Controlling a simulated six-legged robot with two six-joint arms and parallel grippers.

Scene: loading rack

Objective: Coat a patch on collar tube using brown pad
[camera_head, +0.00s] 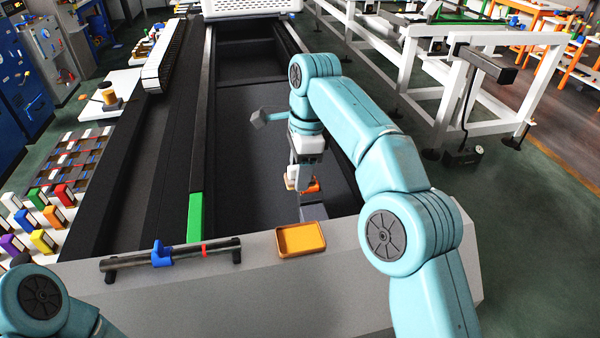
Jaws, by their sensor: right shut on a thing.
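The collar tube (127,261) is a dark tube lying across the grey ledge at the lower left, on short feet. It carries a blue collar (162,254) and a narrow red ring (204,249). My right gripper (303,183) points down beyond the ledge, right of the tube and apart from it. It is shut on a small orange and tan thing (312,187), which I take to be the brown pad; the fingers partly hide it. My left gripper is out of view; only a left arm joint shows at the lower left.
An orange shallow tray (301,240) sits on the grey ledge (330,285), right of the tube and nearer than the right gripper. A green strip (194,217) stands behind the tube. Several coloured blocks (45,215) stand at the left. The ledge in front is clear.

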